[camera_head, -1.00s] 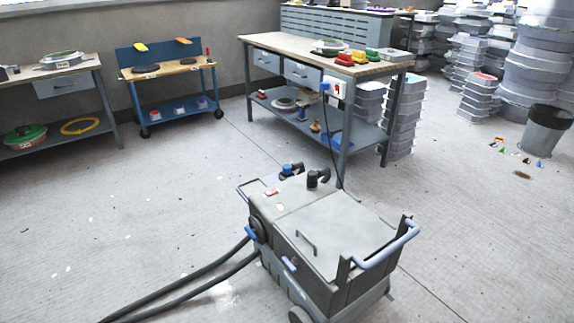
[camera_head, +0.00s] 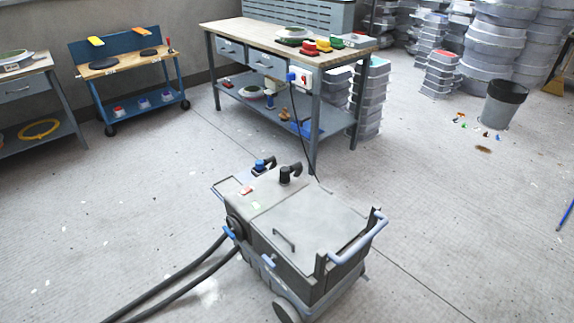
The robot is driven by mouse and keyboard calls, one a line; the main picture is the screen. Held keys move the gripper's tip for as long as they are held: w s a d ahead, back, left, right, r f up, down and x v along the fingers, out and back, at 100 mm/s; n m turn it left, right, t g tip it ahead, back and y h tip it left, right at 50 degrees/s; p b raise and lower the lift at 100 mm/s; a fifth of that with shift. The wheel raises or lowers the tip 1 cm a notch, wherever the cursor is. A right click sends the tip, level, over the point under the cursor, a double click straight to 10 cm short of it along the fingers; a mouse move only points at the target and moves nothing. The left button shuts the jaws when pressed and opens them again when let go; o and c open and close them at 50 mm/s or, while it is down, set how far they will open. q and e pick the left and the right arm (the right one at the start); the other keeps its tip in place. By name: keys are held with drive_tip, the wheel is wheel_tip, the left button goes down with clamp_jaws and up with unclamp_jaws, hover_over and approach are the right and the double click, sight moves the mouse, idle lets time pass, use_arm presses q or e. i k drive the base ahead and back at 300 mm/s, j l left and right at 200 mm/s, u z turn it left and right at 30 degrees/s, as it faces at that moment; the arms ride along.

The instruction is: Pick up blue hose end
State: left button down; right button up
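A grey wheeled machine (camera_head: 303,222) stands on the floor in the lower middle, with a light blue push handle (camera_head: 362,241) on its right. Two dark hoses (camera_head: 170,283) run from its left side to the bottom left, where they leave the picture. A blue hose fitting (camera_head: 230,233) sits at the machine's left side, where a hose meets it. A blue piece (camera_head: 260,165) with a black elbow stands at its back edge. A second black elbow (camera_head: 286,174) is on its top. Neither gripper shows in the head view.
A workbench (camera_head: 232,40) with coloured items stands behind the machine. A blue cart (camera_head: 88,82) and another bench (camera_head: 20,88) are at the left. A black bin (camera_head: 503,104), small litter and stacked moulds (camera_head: 438,75) are at the right. The floor around the machine is mostly clear.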

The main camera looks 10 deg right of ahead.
sight(259, 164)
drive_tip(key=i+j+z, duration=0.25)
drive_tip(key=i+j, duration=0.15)
drive_tip(key=i+j+z, duration=0.25)
drive_tip(key=i+j, duration=0.15)
drive_tip(key=i+j+z, duration=0.2)
drive_tip(key=i+j, duration=0.15)
drive_tip(key=j, duration=0.3)
